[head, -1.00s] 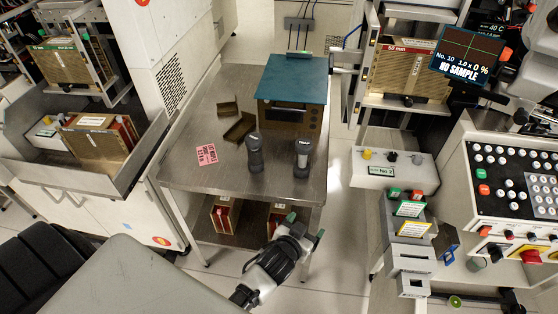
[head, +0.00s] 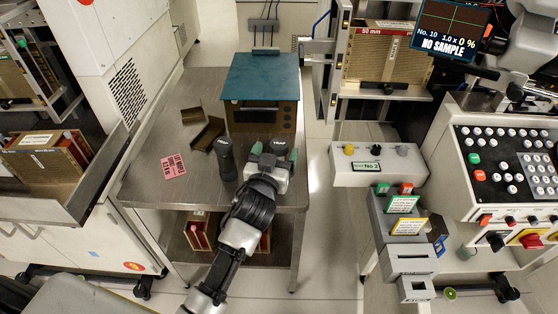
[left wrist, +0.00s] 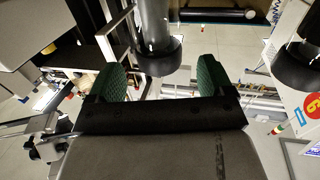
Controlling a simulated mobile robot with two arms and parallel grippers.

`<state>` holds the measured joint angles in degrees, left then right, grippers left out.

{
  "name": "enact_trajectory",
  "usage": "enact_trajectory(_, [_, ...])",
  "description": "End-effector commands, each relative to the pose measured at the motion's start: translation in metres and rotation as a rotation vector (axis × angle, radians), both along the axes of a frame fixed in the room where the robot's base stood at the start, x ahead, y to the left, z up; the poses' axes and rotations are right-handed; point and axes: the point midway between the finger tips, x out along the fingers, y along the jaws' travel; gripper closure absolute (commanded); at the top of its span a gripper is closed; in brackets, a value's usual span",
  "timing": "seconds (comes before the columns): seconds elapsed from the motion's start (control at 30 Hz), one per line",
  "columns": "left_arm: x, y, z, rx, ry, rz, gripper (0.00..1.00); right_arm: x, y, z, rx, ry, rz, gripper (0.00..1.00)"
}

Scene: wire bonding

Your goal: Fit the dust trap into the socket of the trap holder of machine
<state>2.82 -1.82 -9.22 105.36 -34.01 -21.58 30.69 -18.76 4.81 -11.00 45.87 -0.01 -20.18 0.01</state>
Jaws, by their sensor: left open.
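Two dark, upright cylinders stand on the steel table. The left one (head: 226,160) is clear of my gripper. The right one, a dust trap labelled TRAP (head: 279,147), is partly hidden behind my left gripper (head: 272,156). The left gripper is open, its green-padded fingers close around the right cylinder in the head view. In the left wrist view, a dark cylinder with a grey body (left wrist: 157,45) shows between the two open fingers (left wrist: 161,80), with no clear contact. The other cylinder (left wrist: 298,68) is at the right. I cannot pick out the trap holder's socket. My right gripper is not in view.
A teal-topped box (head: 262,80) stands behind the cylinders. Brown angled pieces (head: 207,133) and a pink label (head: 174,167) lie on the table (head: 150,185). A white control box marked No 2 (head: 347,177) and a button panel (head: 508,165) stand at the right.

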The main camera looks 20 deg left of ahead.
Motion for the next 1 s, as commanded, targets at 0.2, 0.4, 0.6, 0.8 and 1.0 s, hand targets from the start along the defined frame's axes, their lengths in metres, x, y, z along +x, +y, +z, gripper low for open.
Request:
enact_trajectory(0.2, [0.030,0.001,0.001,-0.001,-0.001,-0.001,0.18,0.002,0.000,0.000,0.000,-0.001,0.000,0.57])
enact_trajectory(0.4, [0.033,0.001,0.000,-0.001,0.001,-0.001,0.18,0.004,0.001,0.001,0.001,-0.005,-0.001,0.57])
enact_trajectory(0.6, [0.033,0.001,0.000,-0.001,0.000,-0.001,0.36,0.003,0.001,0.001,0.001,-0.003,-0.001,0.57])
enact_trajectory(0.8, [0.033,0.001,0.000,-0.001,0.001,-0.001,0.67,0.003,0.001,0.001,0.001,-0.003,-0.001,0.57])
enact_trajectory(1.0, [0.033,0.001,0.000,-0.001,-0.001,-0.001,0.88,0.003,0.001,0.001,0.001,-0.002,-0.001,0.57])
